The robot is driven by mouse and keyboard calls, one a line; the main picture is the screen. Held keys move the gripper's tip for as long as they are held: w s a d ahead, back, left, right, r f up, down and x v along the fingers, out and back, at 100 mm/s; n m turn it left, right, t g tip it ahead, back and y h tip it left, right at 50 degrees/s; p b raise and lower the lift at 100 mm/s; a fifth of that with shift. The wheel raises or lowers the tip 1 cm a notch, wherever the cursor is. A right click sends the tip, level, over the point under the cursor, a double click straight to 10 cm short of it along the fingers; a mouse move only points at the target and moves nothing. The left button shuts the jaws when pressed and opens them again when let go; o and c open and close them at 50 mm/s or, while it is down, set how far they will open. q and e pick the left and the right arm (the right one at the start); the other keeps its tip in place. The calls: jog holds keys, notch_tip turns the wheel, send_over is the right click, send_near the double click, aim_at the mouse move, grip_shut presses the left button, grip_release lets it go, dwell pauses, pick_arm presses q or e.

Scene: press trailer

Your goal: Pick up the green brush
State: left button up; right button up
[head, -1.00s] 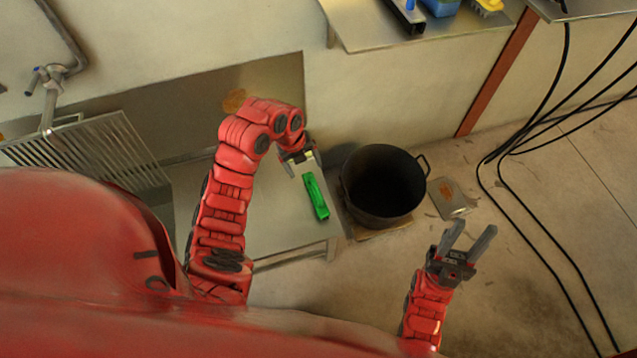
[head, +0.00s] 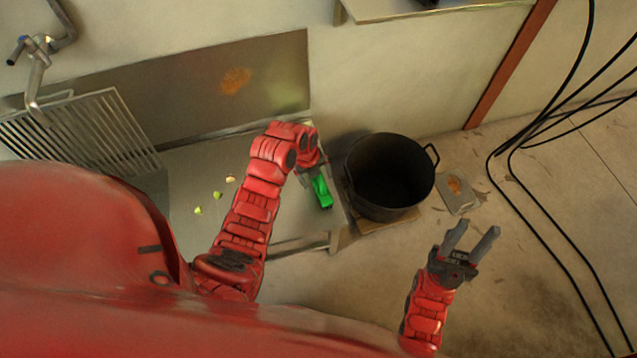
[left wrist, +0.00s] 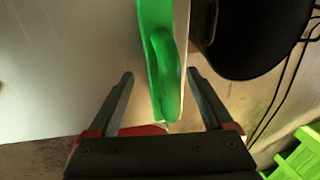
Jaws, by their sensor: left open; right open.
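The green brush (head: 322,191) lies near the right edge of the metal table, partly hidden by my left gripper in the head view. My left gripper (head: 312,176) is open over the brush. In the left wrist view the brush (left wrist: 161,62) extends between the open fingers of my left gripper (left wrist: 160,80); I see no finger closed on it. My right gripper (head: 472,238) is open and empty over the floor at the right.
The metal table (head: 200,165) holds several small green and pale bits at left. A large black pot (head: 388,178) stands just right of it. Black cables (head: 540,220) cross the floor at right. A bright green crate (left wrist: 300,155) shows in the left wrist view.

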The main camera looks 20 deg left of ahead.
pick_arm(q)
jog(key=shift+w+d+f, duration=0.1)
jog(key=shift+d+f, duration=0.05)
jog(key=shift+f, duration=0.65)
jog(key=shift+c, duration=0.3)
jog(key=shift+r, duration=0.1)
grip_shut()
